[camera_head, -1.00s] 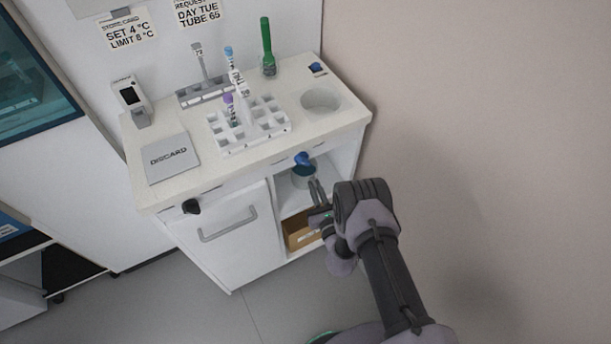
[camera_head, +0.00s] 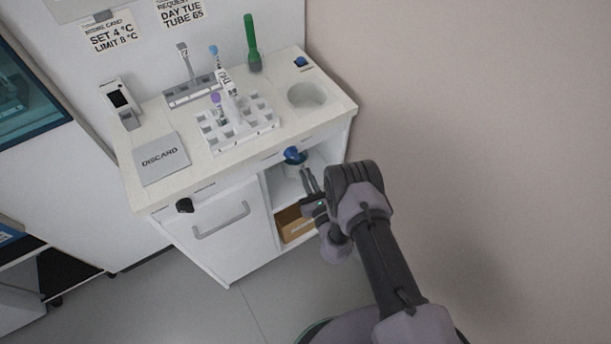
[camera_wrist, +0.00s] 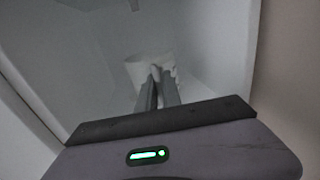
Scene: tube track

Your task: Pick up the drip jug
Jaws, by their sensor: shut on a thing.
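The drip jug is a small pale cup in the open shelf compartment of the white cabinet, under the blue tap knob (camera_head: 293,154). In the head view the jug (camera_head: 290,170) is small and partly hidden by the knob and my fingers. In the wrist view the jug (camera_wrist: 140,68) stands out pale against the grey compartment. My gripper (camera_head: 307,174) reaches into the compartment from the right. In the wrist view my gripper (camera_wrist: 160,72) has its two fingers close together at the jug's near rim, shut on it. Whether the jug touches the shelf is unclear.
The compartment's side walls and the worktop (camera_head: 200,170) close it in. A brown box (camera_head: 293,224) sits on the lower shelf. A tube rack (camera_head: 237,128), a discard pad (camera_head: 161,158) and a round opening (camera_head: 307,95) are on top. The floor in front is clear.

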